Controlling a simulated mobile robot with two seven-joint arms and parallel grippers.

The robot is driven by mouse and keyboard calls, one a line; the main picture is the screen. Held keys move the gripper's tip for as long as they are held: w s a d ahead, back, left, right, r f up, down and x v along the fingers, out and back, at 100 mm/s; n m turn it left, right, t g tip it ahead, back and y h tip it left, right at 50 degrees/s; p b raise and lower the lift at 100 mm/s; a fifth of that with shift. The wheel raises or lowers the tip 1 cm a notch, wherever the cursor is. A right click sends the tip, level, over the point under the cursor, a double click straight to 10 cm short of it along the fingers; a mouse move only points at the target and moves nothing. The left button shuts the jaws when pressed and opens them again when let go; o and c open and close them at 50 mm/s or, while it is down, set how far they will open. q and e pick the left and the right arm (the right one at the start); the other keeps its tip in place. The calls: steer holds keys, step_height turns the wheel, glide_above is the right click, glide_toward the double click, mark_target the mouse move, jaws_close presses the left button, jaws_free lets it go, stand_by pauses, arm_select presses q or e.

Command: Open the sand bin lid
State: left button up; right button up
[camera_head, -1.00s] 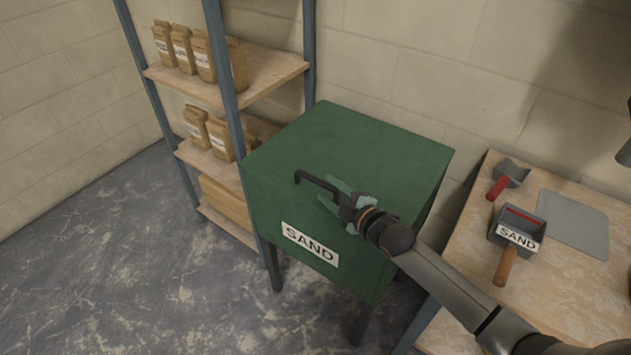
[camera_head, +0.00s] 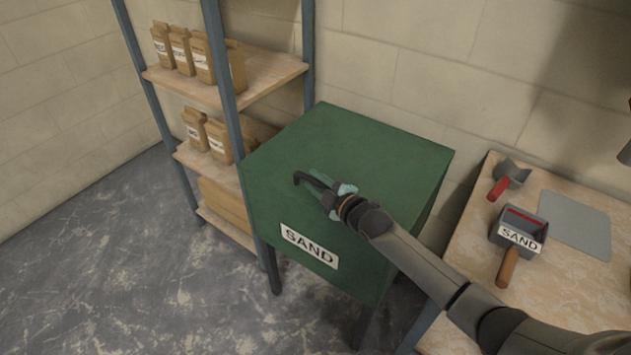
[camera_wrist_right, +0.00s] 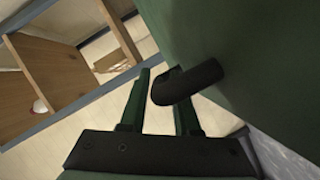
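The sand bin (camera_head: 270,215) is a green box on dark legs with a white SAND label on its front. Its flat green lid (camera_head: 350,140) lies shut. A black bar handle (camera_head: 301,179) stands near the lid's front edge, its right part hidden by my gripper. My right gripper (camera_head: 322,183) is at the handle, with its green fingers apart. In the right wrist view, the handle's end (camera_wrist_right: 185,84) shows at the gap between the fingertips (camera_wrist_right: 163,90); I cannot tell whether they touch it. My left gripper is not in view.
A shelf rack (camera_head: 230,95) with several brown paper bags stands left of the bin. A table (camera_head: 560,300) on the right holds a SAND-labelled scoop (camera_head: 518,230), a red-handled scoop (camera_head: 511,175) and a grey plate (camera_head: 575,222). A block wall is close behind.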

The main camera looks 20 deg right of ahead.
jaws_close()
stand_by(1.0)
